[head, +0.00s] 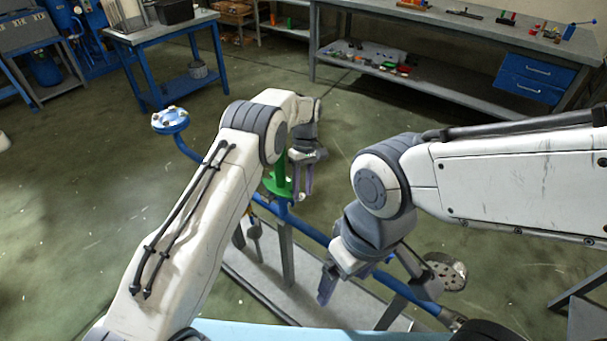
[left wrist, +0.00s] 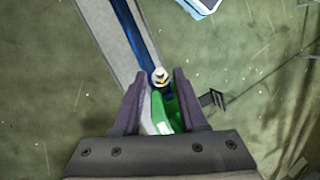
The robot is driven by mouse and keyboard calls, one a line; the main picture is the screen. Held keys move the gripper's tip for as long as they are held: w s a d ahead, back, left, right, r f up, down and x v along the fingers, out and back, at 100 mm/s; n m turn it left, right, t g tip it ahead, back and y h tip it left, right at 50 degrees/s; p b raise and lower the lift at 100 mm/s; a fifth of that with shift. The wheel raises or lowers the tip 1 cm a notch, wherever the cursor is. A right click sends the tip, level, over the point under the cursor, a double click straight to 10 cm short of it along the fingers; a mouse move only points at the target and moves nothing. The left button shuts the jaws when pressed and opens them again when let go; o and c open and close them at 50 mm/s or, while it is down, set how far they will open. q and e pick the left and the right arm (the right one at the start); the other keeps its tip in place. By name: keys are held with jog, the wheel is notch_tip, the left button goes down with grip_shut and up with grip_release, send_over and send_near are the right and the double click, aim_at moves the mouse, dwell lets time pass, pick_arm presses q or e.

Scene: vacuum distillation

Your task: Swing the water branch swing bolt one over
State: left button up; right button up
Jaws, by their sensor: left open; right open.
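The blue pipe (head: 313,233) runs across a low stand. A green part (head: 276,184) stands on it, and also shows in the left wrist view (left wrist: 168,114). My left gripper (head: 302,190) is open above the pipe by the green part. In the left wrist view the open fingers (left wrist: 158,76) flank a small pale round end (left wrist: 160,75) on the pipe; I see no grip on it. My right gripper (head: 372,290) is open and empty over the stand's near part. I cannot tell which piece is swing bolt one.
A light blue round cap with white lugs (head: 170,120) tops the pipe's left end. A grey holed disc (head: 446,272) sits near its right end. A workbench (head: 430,92) and a blue-framed table (head: 160,32) stand behind. Green floor between is clear.

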pick_arm(q)
jog(key=v, duration=0.7)
jog(key=shift+r, duration=0.4)
jog(key=shift+w, duration=0.1)
